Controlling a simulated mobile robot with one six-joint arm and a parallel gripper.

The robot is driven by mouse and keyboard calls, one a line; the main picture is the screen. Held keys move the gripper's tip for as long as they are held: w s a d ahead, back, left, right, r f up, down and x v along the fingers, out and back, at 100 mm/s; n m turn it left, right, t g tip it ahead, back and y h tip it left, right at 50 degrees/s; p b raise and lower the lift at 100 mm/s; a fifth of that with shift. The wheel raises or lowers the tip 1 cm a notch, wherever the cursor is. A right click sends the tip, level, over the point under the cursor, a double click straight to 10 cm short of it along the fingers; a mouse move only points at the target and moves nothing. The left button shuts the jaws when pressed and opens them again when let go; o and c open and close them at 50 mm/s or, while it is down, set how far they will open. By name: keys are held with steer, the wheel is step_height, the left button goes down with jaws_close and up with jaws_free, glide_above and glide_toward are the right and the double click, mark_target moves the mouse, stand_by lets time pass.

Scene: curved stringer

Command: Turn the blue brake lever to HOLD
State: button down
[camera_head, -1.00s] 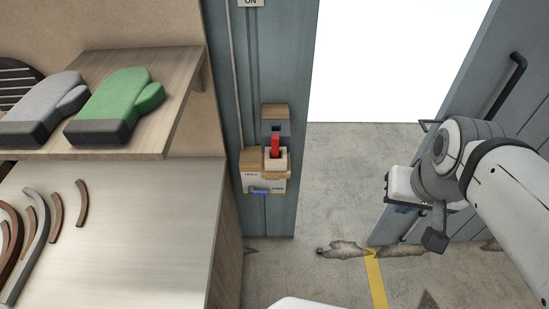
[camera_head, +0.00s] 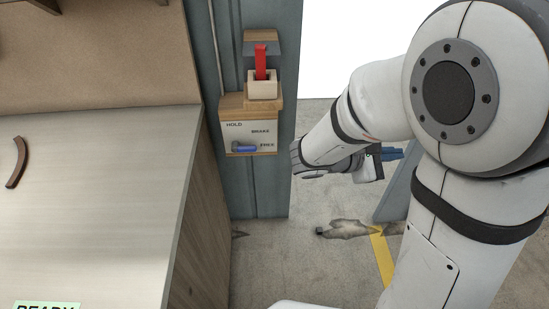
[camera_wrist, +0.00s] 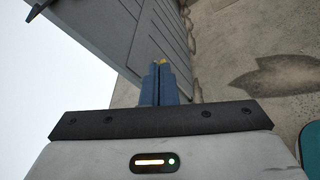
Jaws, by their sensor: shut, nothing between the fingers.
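The blue brake lever (camera_head: 245,149) is on a white plate (camera_head: 250,137) marked HOLD at upper left, BRAKE in the middle and FREE at lower right. The lever lies roughly level and its blue grip points right, at FREE. My gripper (camera_head: 392,154) is to the right of the lever, apart from it, with blue fingers pointing away to the right. In the wrist view my gripper (camera_wrist: 160,70) shows its two blue fingers together and empty. The lever is not in the wrist view.
A red handle (camera_head: 260,62) in a pale block stands just above the brake plate on the blue-grey post (camera_head: 259,190). A workbench (camera_head: 90,190) is at left. A blue-grey door (camera_wrist: 130,35) lies beyond my fingers. Free floor (camera_head: 300,245) is below the post.

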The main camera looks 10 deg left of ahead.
mark_target(244, 147)
steer(key=w+a+f+n+t+y+b, duration=0.35)
steer(key=a+f+n+t+b, duration=0.25)
steer(key=a+f, duration=0.3)
steer(key=w+a+f+n+t+y+b, duration=0.35)
steer(key=a+f+n+t+b, duration=0.2)
steer(key=a+f, duration=0.35)
steer(key=s+a+f+n+t+y+b, duration=0.1)
steer(key=a+f+n+y+b, duration=0.2)
steer(key=a+f+n+y, duration=0.2)
steer(key=s+a+f+n+t+y+b, duration=0.1)
steer(key=a+f+n+y, duration=0.4)
steer(key=a, duration=0.6)
steer(key=shift+s+a+f+y+b, duration=0.25)
steer(key=shift+s+f+y+b, duration=0.6)
steer(key=shift+b, duration=0.15)
steer(key=shift+w+h, duration=0.15)
steer(key=shift+h, duration=0.1)
steer(key=w+a+r+b, duration=0.2)
steer(key=w+r+b, duration=0.2)
steer(key=w, duration=0.5)
step_height(244, 147, up, 2)
steer(key=shift+w+r, duration=0.15)
steer(key=shift+r, duration=0.05)
steer(key=shift+a, duration=0.1)
